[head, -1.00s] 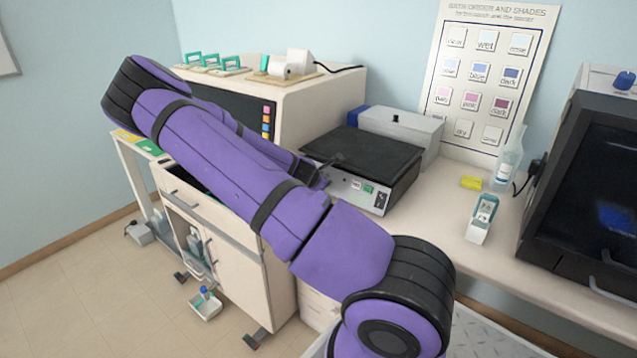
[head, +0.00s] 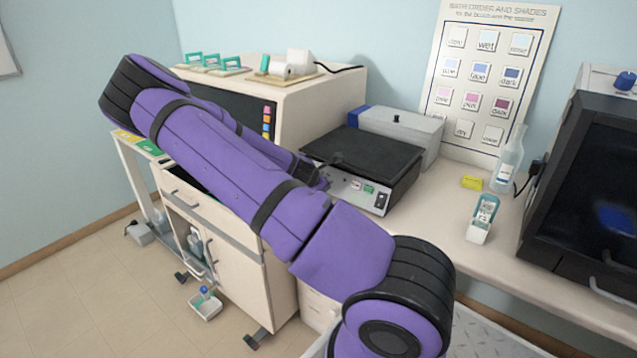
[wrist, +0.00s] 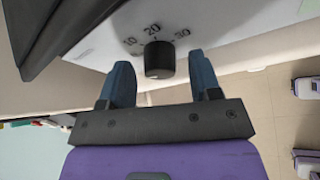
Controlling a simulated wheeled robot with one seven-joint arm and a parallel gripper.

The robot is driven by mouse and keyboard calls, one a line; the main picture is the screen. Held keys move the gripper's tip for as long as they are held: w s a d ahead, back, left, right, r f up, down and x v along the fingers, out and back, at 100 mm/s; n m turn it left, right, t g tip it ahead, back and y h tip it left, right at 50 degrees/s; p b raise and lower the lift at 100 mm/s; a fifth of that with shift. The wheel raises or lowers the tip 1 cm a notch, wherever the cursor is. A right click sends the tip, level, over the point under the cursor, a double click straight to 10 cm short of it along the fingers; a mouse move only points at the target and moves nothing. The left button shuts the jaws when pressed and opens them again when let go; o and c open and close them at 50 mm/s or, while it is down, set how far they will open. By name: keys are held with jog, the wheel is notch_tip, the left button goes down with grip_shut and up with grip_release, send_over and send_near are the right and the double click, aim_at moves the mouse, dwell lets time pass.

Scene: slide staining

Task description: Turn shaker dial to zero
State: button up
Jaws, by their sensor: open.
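The shaker (head: 372,155) is a box with a black top and a pale front panel, standing on the bench. In the wrist view its dial (wrist: 159,61) is a black round knob on the pale panel. The printed marks 10, 20 and 30 show around the knob, with 20 straight above it. I cannot make out a pointer mark on the knob. My gripper (wrist: 162,76) is open, with one blue fingertip to each side of the dial and a gap on both sides. In the head view my purple arm hides the dial.
A grey box (head: 415,136) stands behind the shaker. A large black cabinet (head: 580,190) fills the right side. Some bench lies clear between.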

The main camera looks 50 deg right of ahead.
jog(key=v, duration=1)
jog(key=shift+a, duration=0.2)
jog(key=shift+r, duration=0.1)
jog(key=s+a+r+m+y, duration=0.35)
jog(key=a+r+m, duration=0.2)
jog(key=a, duration=0.25)
jog(key=s+a+r+m+y, duration=0.2)
jog(key=a+r+m+y, duration=0.3)
jog(key=a, duration=0.3)
jog(key=s+a+r+m+t, duration=0.1)
jog(key=s+a+r+m, duration=0.1)
jog(key=s+a+r, duration=0.3)
jog(key=s+a+r+m+t, duration=0.1)
jog(key=s+a+r+m, duration=0.2)
jog(key=s+r, duration=0.9)
jog(key=a+r+y, duration=0.1)
jog(key=a, duration=0.2)
jog(key=shift+s+a+r, duration=0.15)
jog(key=shift+a, duration=0.2)
